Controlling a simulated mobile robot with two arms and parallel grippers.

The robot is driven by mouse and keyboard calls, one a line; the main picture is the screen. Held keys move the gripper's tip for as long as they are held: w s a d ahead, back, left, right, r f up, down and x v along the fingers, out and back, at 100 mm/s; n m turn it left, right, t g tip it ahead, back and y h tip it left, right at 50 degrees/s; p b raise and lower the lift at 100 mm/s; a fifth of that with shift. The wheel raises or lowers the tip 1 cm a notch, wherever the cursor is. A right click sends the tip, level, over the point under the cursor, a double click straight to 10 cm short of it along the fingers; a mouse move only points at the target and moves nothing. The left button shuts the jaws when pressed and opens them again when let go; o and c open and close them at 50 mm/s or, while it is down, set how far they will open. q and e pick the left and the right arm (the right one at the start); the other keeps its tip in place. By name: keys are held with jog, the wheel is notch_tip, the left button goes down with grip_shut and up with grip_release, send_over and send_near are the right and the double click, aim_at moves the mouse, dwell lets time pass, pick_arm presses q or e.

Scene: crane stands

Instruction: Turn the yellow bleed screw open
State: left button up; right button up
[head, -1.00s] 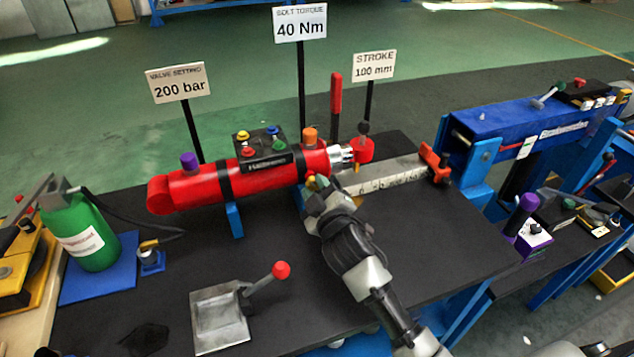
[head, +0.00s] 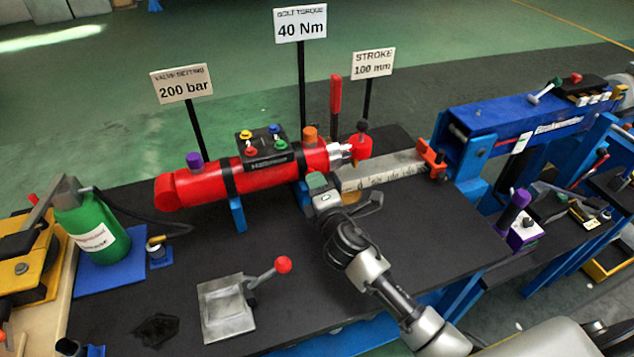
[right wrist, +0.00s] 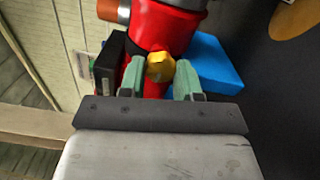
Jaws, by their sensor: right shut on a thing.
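The yellow bleed screw (right wrist: 160,66) sits on the side of the red cylinder (right wrist: 163,28) in the right wrist view. My right gripper (right wrist: 161,77) has its two green fingers on either side of the screw and is shut on it. In the head view, my right gripper (head: 319,184) is at the near side of the red cylinder (head: 268,174), close to its rod end, and hides the screw. My left gripper does not show.
A steel ruler (head: 385,170) lies just right of the gripper. The orange cap (head: 310,135) and black valve block (head: 262,150) top the cylinder. A red-knobbed lever plate (head: 225,305) stands in front. A green pump bottle (head: 90,228) is at left.

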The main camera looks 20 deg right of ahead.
jog(key=shift+n+p, duration=0.7)
jog(key=shift+n, duration=1.6)
jog(key=o, duration=0.9)
jog(key=shift+o, duration=0.2)
jog(key=s+b, duration=0.1)
jog(key=s, duration=0.9)
jog(key=shift+s+d, duration=0.15)
jog(key=shift+s, duration=0.25)
jog(key=shift+s+f, duration=0.1)
